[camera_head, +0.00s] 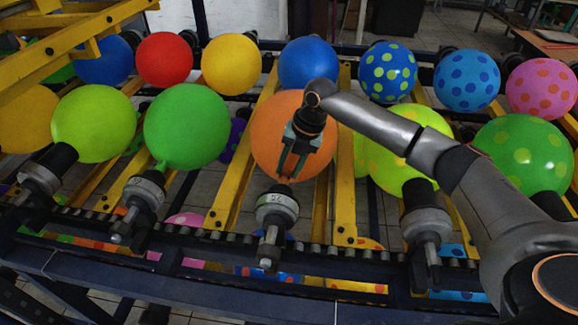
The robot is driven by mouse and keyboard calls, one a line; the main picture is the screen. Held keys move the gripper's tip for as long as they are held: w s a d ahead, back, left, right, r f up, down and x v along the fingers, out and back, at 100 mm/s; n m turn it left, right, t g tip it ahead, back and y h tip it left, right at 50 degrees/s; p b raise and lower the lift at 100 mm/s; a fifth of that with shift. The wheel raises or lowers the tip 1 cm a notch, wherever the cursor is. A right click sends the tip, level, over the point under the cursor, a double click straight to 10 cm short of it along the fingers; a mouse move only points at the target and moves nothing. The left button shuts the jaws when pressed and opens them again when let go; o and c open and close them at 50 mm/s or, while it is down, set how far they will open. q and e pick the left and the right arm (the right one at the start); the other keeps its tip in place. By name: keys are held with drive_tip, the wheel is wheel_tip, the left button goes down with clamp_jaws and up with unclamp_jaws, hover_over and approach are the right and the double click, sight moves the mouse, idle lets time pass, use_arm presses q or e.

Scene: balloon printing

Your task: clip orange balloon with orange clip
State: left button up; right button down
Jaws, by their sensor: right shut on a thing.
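The orange balloon (267,125) sits in the middle of the front row, above a grey metal nozzle fixture (277,206). My right arm reaches in from the right, and my right gripper (286,172) is in front of the balloon's lower part, fingers pointing down just above the fixture. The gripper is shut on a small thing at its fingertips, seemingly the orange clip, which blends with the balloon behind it. Whether it touches the balloon's neck cannot be told. My left gripper is not in view.
A green balloon (186,126) stands to the left and a yellow-green dotted balloon (398,150) to the right, partly behind my arm. More balloons form a back row. Yellow beams (345,190) and a dark front rail (180,290) frame the row.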

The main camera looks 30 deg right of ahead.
drive_tip(key=shift+a+f, duration=0.1)
drive_tip(key=shift+f, duration=0.3)
idle(0.4)
drive_tip(key=shift+c, duration=2.4)
unclamp_jaws()
drive_tip(key=shift+r, duration=0.15)
drive_tip(key=p+v, duration=0.3)
drive_tip(key=p, duration=0.1)
drive_tip(key=shift+r, duration=0.4)
drive_tip(key=v, duration=0.5)
drive_tip(key=shift+s, duration=0.1)
